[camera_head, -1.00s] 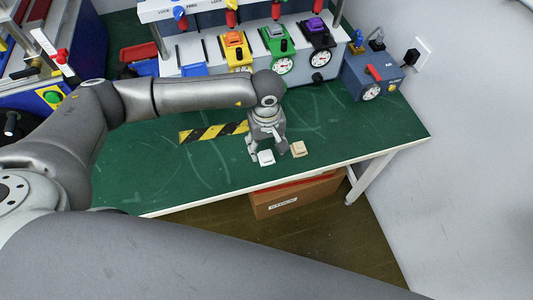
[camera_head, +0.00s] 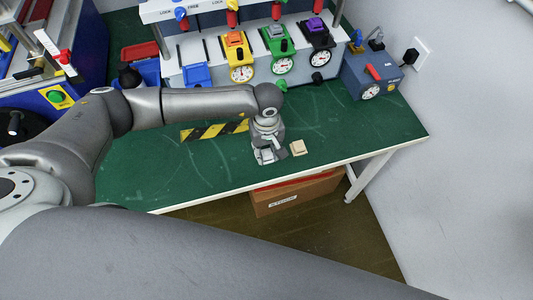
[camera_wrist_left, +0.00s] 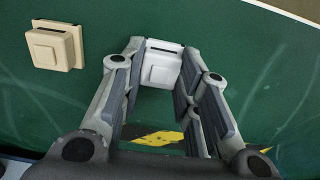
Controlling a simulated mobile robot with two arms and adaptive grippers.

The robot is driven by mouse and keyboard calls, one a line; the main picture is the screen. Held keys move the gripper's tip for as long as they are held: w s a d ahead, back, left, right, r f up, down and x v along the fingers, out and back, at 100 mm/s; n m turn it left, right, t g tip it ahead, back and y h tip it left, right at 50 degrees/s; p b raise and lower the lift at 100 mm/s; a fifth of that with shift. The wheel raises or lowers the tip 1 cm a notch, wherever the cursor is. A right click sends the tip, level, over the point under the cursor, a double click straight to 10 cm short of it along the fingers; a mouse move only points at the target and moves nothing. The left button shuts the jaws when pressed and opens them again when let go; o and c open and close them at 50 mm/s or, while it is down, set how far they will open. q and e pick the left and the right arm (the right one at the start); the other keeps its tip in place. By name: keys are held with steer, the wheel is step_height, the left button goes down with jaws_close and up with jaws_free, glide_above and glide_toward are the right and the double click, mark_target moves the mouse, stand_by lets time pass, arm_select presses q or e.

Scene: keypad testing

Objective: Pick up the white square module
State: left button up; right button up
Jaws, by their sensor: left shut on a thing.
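The white square module (camera_wrist_left: 161,66) sits between the fingertips of my left gripper (camera_wrist_left: 158,70) in the left wrist view. In the head view the white module (camera_head: 265,155) shows only in part, as the left gripper (camera_head: 267,153) covers some of it. The left gripper points down and is shut on the module at the green table top (camera_head: 220,170), near its front edge. I cannot tell whether the module is clear of the table. My right gripper is not in view.
A beige square module (camera_head: 298,147) lies close to the right of the gripper. A yellow-black striped strip (camera_head: 205,132) lies to the left. A test panel with coloured modules and dials (camera_head: 240,73) stands behind. A blue box (camera_head: 371,77) stands at the back right.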

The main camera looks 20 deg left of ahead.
arm_select(q)
steer(key=shift+r, duration=0.55)
steer(key=s+a+r+b, duration=0.2)
steer(key=s+r+b, duration=0.2)
steer(key=s+r, duration=0.9)
steer(key=w+a+r+m, duration=0.2)
steer(key=w+a+m, duration=0.1)
steer(key=w+m, duration=0.2)
steer(key=shift+a+r+m, duration=0.2)
steer(key=shift+a+m, duration=0.2)
steer(key=shift+m, duration=0.5)
